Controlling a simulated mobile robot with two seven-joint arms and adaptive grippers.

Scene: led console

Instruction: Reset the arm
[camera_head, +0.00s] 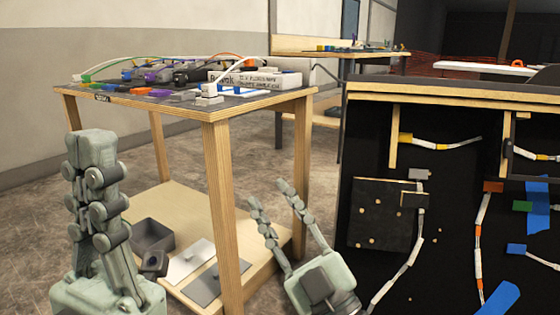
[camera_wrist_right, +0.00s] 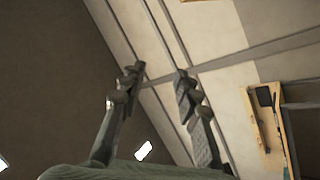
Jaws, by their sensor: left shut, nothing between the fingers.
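My left gripper (camera_head: 92,142) stands upright at the left in the head view, in front of the wooden table. Its fingers are together with nothing between them. My right gripper (camera_head: 267,193) is at the lower middle of the head view, with its two fingers spread apart and pointing up and to the left. Nothing is held between them. In the right wrist view the same gripper (camera_wrist_right: 158,73) shows both fingers apart, with walls and ceiling beyond.
A wooden table (camera_head: 225,135) holds cables, a power strip (camera_head: 255,80) and small parts. Its lower shelf carries a grey bin (camera_head: 153,236) and flat plates. A black panel (camera_head: 450,190) with wired connectors stands at the right. Bare floor lies between.

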